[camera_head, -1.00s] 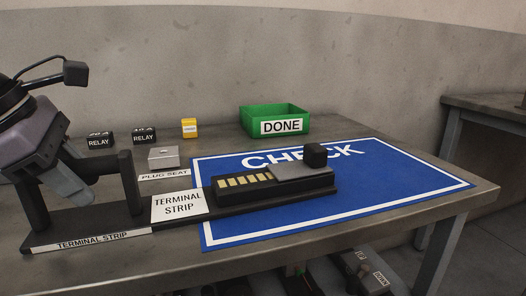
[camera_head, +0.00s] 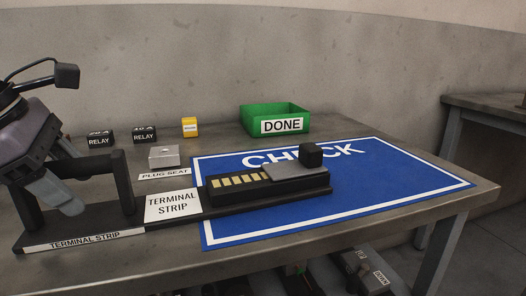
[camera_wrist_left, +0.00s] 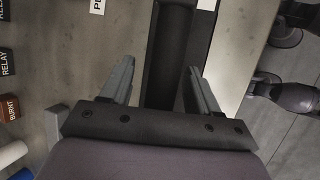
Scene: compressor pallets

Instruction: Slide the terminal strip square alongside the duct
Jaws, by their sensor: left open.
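The terminal strip is a long dark rail with a front label (camera_head: 84,242), a white TERMINAL STRIP plate (camera_head: 172,205) and an upright dark handle frame (camera_head: 126,180) at its left end. A dark block with gold contacts (camera_head: 240,181), a grey plate and a black knob (camera_head: 311,154) show at its right, over the blue mat. No part is labelled as a duct, so I cannot tell which it is. My left gripper (camera_head: 62,203) is tilted down at the handle frame. In the left wrist view its open fingers (camera_wrist_left: 160,72) stand either side of a dark bar (camera_wrist_left: 172,45).
The blue CHECK mat (camera_head: 400,184) covers the table's right part. A green DONE bin (camera_head: 246,124) stands behind it. Two relays (camera_head: 144,135), a yellow item (camera_head: 189,127) and a grey plug seat block (camera_head: 164,156) sit at the back. The table's front edge is close to the rail.

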